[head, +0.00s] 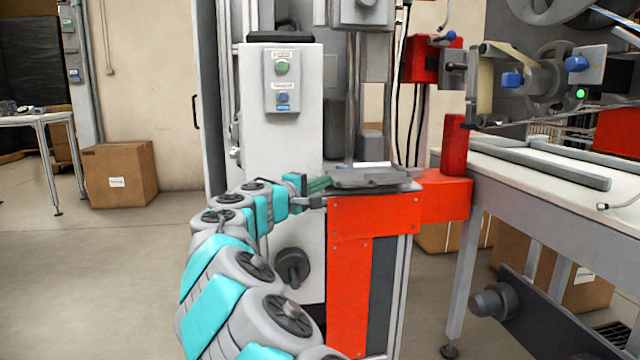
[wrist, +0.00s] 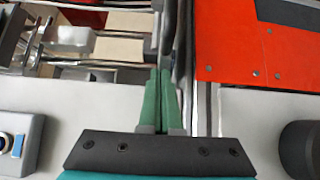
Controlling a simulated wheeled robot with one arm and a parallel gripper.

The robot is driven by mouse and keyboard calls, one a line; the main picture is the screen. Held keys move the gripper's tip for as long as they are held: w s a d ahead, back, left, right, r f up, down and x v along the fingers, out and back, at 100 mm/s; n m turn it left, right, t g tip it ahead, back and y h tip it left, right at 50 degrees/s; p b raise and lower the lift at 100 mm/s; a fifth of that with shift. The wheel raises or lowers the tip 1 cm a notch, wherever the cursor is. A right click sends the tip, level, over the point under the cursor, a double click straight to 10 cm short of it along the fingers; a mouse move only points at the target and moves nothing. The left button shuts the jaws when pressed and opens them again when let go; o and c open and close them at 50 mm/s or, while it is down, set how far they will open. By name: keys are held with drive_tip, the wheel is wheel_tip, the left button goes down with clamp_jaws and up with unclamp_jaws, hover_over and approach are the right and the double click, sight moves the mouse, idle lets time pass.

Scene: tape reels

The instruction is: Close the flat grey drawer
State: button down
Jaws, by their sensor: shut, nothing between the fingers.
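The flat grey drawer (head: 372,178) appears to be the thin grey slab on top of the red-orange machine frame, in the middle of the head view. In the wrist view I take the narrow dark grey edge (wrist: 182,60) for its side. My gripper (head: 328,181) reaches the drawer's left end, with its green fingers roughly level with it. In the wrist view my gripper (wrist: 159,72) is shut and empty, its fingertips right beside the dark edge. I cannot tell whether they touch it. How far the drawer stands out is unclear.
A white control cabinet (head: 278,140) with a button box (head: 283,82) stands behind my gripper. The red-orange frame (head: 348,260) is below the drawer. A worktable (head: 540,195) with reel gear is at the right. A cardboard box (head: 120,174) sits on the open floor at left.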

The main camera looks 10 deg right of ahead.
sight(410, 179)
drive_tip(key=d+b, duration=0.3)
drive_tip(key=d, duration=1.9)
drive_tip(key=shift+d, duration=0.25)
drive_tip(key=shift+s, duration=0.1)
